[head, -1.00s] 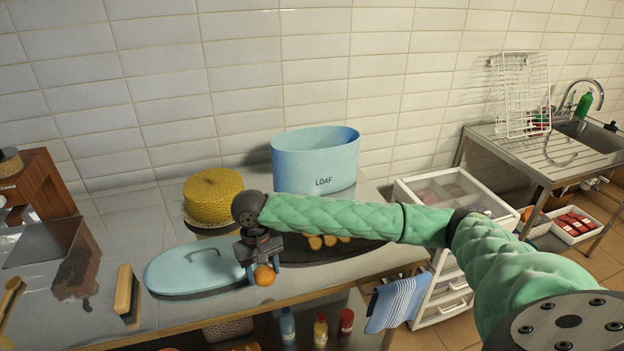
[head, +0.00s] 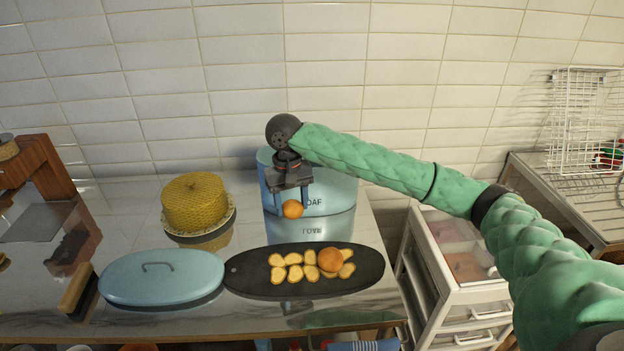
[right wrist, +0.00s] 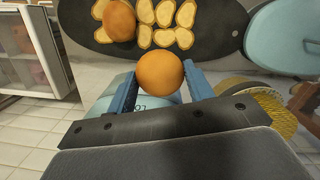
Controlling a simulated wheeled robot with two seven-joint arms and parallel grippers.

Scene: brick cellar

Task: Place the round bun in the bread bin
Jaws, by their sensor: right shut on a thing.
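My right gripper (head: 291,200) is shut on a round orange-brown bun (head: 292,209), held in the air in front of the bread bin's wall. The right wrist view shows the bun (right wrist: 160,74) between the blue fingers (right wrist: 162,88). The bread bin (head: 338,196) is a light blue oval tub marked LOAF, standing at the back of the counter; my gripper and arm hide part of its rim. Its apparent lid (head: 190,279), blue with a handle, lies on the counter at front left. My left gripper is not in view.
A dark oval board (head: 245,285) holds several bread slices (head: 292,273) and another round bun (head: 331,260). A yellow woven-looking round thing (head: 194,203) sits on a plate left of the bin. A wooden-backed brush-like thing (head: 76,288) lies at left. A white drawer cart (head: 470,297) stands right.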

